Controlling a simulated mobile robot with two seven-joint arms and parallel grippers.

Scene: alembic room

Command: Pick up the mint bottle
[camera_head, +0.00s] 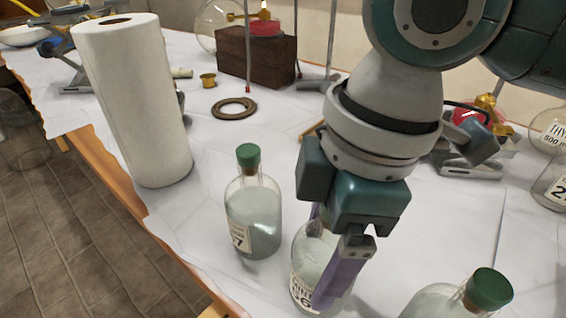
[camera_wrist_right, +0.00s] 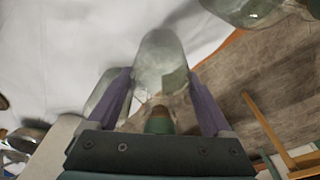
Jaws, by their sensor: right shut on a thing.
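The mint bottle (camera_head: 306,262) is clear glass with pale contents and a white label whose visible letters seem to end in "INT". It stands at the front middle of the table in the head view. My right gripper (camera_head: 320,268) comes down from above, its purple fingers shut on the bottle's sides. The gripper and near finger hide the bottle's top and right side. In the right wrist view, the bottle (camera_wrist_right: 160,58) lies between the two fingers (camera_wrist_right: 160,80), its green cap toward the palm. My left gripper is not in view.
A similar green-capped bottle (camera_head: 253,215) stands close on the left, another (camera_head: 488,290) at the front right. A paper towel roll (camera_head: 135,105) stands near the table's left edge. A brown ring (camera_head: 234,107) and wooden block (camera_head: 250,58) are farther back. White table cloth (camera_head: 215,160) is clear between.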

